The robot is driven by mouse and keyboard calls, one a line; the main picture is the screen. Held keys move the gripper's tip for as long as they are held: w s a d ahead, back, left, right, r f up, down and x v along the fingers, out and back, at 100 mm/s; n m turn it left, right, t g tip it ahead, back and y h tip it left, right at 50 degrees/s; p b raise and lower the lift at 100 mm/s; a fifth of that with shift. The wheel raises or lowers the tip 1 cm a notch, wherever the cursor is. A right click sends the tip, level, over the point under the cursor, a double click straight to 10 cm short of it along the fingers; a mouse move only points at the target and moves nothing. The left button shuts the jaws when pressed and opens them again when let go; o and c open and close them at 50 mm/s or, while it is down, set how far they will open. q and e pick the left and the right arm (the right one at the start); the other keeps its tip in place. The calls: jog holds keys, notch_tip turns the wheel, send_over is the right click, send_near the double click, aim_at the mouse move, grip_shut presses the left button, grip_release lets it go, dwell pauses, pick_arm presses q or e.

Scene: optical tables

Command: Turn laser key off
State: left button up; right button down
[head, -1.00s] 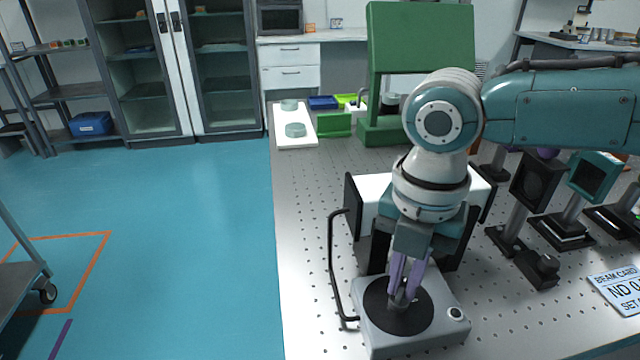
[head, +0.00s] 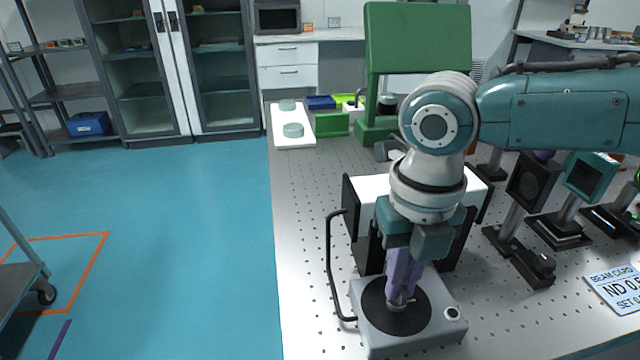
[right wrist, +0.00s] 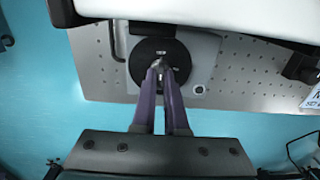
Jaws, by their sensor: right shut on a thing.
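The laser key (right wrist: 159,63) is a small metal piece at the centre of a round black dial plate (head: 375,301) on a grey control box (head: 385,343). The box stands at the front of the optical table, before a white and black unit (head: 367,187). My right gripper (head: 400,300) points down over the dial, its purple fingers shut on the key. In the right wrist view the fingertips (right wrist: 160,68) meet at the key, which they partly hide. My left gripper is not in view.
A black cable or handle (head: 331,265) curves along the box's left side. A white tray (head: 293,142) and green stand (head: 415,40) are farther back.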

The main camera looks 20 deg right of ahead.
jog(key=shift+a, duration=0.1)
dwell(0.4)
jog(key=c, duration=1.3)
grip_release()
jog(key=o, duration=0.3)
jog(key=shift+o, duration=0.2)
notch_tip(320, 180, up, 10)
jog(key=shift+p, duration=0.45)
